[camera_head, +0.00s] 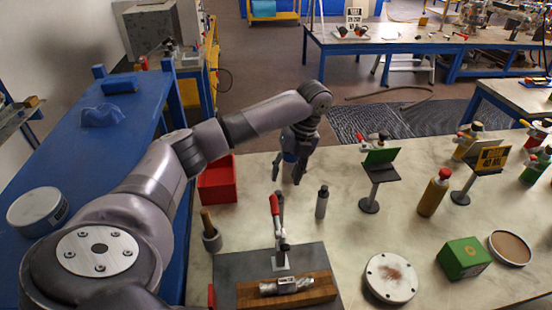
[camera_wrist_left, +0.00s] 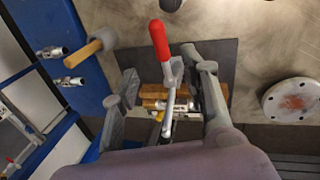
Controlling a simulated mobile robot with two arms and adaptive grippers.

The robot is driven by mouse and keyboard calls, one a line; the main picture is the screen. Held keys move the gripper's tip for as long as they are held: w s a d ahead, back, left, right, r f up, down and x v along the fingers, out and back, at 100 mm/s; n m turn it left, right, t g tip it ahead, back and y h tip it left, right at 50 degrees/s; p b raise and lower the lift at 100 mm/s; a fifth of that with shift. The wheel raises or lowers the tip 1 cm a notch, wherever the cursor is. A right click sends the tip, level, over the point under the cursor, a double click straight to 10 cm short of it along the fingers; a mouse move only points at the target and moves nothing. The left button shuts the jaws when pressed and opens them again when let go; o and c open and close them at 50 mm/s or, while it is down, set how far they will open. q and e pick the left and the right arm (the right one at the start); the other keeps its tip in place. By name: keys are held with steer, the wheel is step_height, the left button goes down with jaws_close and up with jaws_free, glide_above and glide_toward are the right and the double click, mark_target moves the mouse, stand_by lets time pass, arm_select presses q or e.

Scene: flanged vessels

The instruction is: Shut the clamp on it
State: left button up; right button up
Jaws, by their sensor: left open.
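The toggle clamp has a red handle (camera_head: 275,206) and stands on a grey plate (camera_head: 232,270) at the front of the table. Its handle and a grey arm point up. In the left wrist view the red handle (camera_wrist_left: 158,40) lies between my finger lines. A metal fitting (camera_head: 287,285) rests on a wooden block (camera_head: 318,293) beside the clamp base; the fitting shows partly in the left wrist view (camera_wrist_left: 183,106). My left gripper (camera_head: 288,178) is open and empty, pointing down behind the clamp, apparently apart from it. My right gripper is not in view.
A red bin (camera_head: 217,182) and a dark bottle (camera_head: 322,202) stand near my left gripper. A round flanged lid (camera_head: 390,278) and a green box (camera_head: 463,258) sit to the right.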

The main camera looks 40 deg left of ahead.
mark_target(275, 201)
arm_select(q)
steer(key=p+x, duration=0.1)
steer(key=x, duration=0.6)
steer(key=shift+a+f+p, duration=0.2)
steer(key=shift+a+p, duration=0.05)
steer(key=shift+p, duration=0.1)
steer(key=x, duration=0.3)
steer(key=shift+f, duration=0.45)
steer(key=shift+c, duration=0.3)
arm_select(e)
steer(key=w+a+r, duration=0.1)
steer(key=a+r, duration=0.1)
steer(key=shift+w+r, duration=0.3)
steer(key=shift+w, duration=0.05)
arm_select(q)
jaws_close()
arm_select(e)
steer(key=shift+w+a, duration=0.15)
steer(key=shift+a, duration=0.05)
